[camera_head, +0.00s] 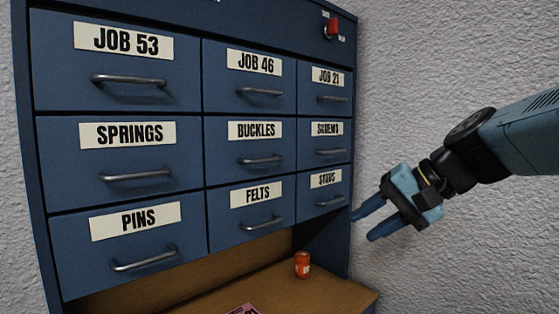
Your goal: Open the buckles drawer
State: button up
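The buckles drawer (251,147) is the blue middle drawer of the cabinet, in the middle row and middle column. It is shut, flush with its neighbours. Its white label reads BUCKLES, and a silver bar handle (260,160) sits below the label. My gripper (362,224) is at the right, just in front of the cabinet's right edge and lower than the buckles handle. Its two blue fingers point left and are apart, with nothing between them. It is well to the right of the buckles drawer and touches no handle that I can see.
Other shut drawers surround it, among them SPRINGS (132,146) at left, FELTS (252,208) below and JOB 46 (250,76) above. A red switch (332,27) is at the upper right.

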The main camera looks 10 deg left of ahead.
aim_at(269, 161)
jog(key=w+a+r+m+y, duration=0.2)
jog(key=w+a+r+y, duration=0.55)
jog(key=r, duration=0.35)
jog(key=shift+h, duration=0.45)
jog(key=x, duration=1.2)
jog(key=shift+w+a, duration=0.3)
jog(key=shift+w, duration=0.2)
grip_shut()
jog(key=shift+f, duration=0.1)
